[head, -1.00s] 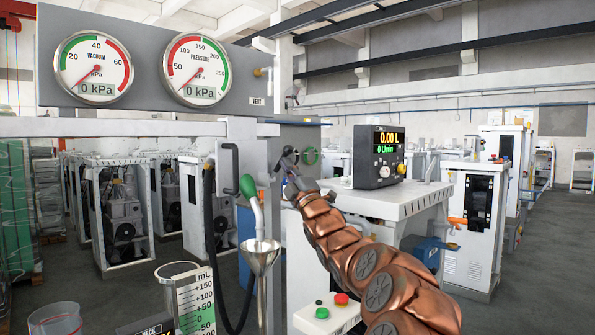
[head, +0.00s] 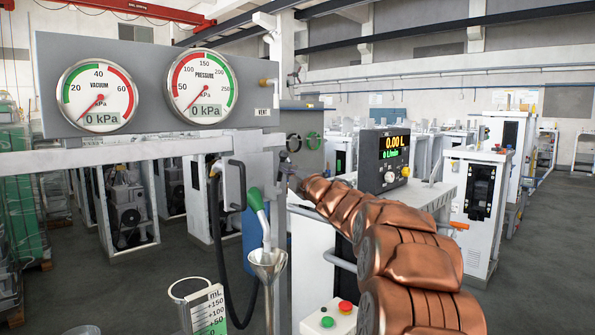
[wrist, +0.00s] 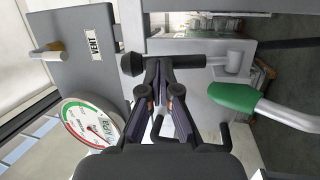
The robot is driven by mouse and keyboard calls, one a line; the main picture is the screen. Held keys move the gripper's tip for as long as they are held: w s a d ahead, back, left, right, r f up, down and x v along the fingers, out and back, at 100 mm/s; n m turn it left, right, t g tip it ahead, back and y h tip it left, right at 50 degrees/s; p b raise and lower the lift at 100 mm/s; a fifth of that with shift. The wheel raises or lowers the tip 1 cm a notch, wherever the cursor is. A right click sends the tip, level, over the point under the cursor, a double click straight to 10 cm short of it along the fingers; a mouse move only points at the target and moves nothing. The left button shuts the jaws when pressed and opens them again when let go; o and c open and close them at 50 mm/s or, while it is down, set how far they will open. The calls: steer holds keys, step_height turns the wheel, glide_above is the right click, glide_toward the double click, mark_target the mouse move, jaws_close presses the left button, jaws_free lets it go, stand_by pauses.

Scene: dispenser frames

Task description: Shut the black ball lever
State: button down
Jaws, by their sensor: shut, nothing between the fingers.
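In the wrist view the black ball (wrist: 131,64) sits at the left end of a dark lever bar (wrist: 188,61). The bar runs right to a light grey round fitting (wrist: 232,62). My gripper (wrist: 158,68) is shut and empty, its fingertips at the bar just right of the ball. They hide part of the bar; I cannot tell whether they touch it. In the head view my gripper (head: 286,166) is beside the grey dispenser housing, right of the black handle; the ball is too small to make out clearly there.
A green-handled nozzle (head: 256,200) hangs over a metal funnel (head: 267,262), close to my gripper. Vacuum (head: 98,96) and pressure (head: 202,88) gauges sit above on the panel. A meter box (head: 383,160) stands on the bench at right. Red and green buttons (head: 337,313) are below.

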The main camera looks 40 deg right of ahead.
steer(key=w+g+p, duration=0.1)
steer(key=p, duration=0.3)
steer(key=r+g+p, duration=0.1)
steer(key=p, duration=0.4)
steer(key=shift+w+a+r+n, duration=0.1)
steer(key=shift+w+r+n, duration=0.1)
steer(key=shift+w+n, duration=0.15)
steer(key=shift+w+f+g+p, duration=0.15)
steer(key=shift+w+g+p, duration=0.05)
steer(key=shift+g+p, duration=0.4)
steer(key=s+b, duration=0.3)
steer(key=s, duration=1.1)
steer(key=shift+a, duration=0.45)
